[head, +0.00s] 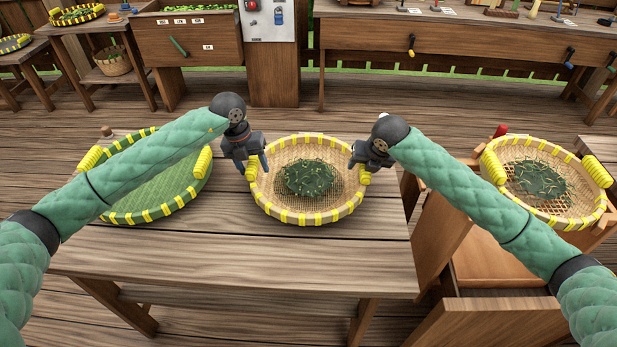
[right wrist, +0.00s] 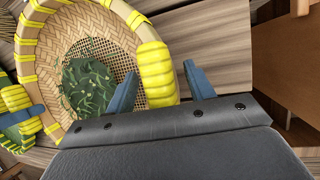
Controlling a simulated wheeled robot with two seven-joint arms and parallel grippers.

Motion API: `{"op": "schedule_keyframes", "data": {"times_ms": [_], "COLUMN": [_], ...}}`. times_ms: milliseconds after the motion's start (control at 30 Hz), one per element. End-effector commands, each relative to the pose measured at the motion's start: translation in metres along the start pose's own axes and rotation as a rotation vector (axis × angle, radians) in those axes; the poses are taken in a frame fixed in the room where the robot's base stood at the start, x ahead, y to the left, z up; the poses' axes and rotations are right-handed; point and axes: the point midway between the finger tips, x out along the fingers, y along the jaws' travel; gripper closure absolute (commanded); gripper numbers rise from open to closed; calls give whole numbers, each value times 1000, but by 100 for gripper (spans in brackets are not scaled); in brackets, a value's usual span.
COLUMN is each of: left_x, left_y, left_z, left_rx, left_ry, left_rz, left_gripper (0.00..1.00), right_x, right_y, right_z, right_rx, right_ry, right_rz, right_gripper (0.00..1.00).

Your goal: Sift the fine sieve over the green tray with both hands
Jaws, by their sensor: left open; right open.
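A round woven sieve (head: 290,206) with yellow bindings and handles sits on the wooden table, holding a heap of dark green leaves (head: 309,178). I take it as the fine sieve. The green tray (head: 153,196), also yellow-bound, lies to its left, partly hidden by my left arm. My left gripper (head: 252,164) is open at the sieve's left handle. My right gripper (head: 364,162) is open at the right handle. In the right wrist view, the blue fingers (right wrist: 161,88) stand on either side of the yellow handle (right wrist: 152,72), with a gap on the right.
Another woven sieve (head: 550,207) with leaves and stems rests on a wooden stand at the right. The front of the table (head: 240,262) is clear. Behind are a wooden bin (head: 190,45), a long workbench (head: 450,42) and side tables with baskets (head: 113,62).

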Motion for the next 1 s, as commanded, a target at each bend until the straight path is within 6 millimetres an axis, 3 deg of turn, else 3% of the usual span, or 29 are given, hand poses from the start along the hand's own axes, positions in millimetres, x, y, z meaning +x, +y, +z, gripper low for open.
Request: {"op": "schedule_keyframes", "data": {"times_ms": [100, 367, 733, 1000], "left_x": [0, 0, -4, -20], "left_y": [0, 0, 0, -3], "left_z": [0, 0, 0, 0], "left_rx": [0, 0, 0, 0], "left_ry": [0, 0, -1, -1], "left_rz": [0, 0, 0, 0], "left_gripper": [48, 99, 100, 100], "right_x": [0, 0, -3, -18], "right_y": [0, 0, 0, 4], "right_z": [0, 0, 1, 8], "right_rx": [0, 0, 0, 0], "right_ry": [0, 0, -1, 0], "right_rz": [0, 0, 0, 0], "right_gripper": [49, 100, 100, 100]}}
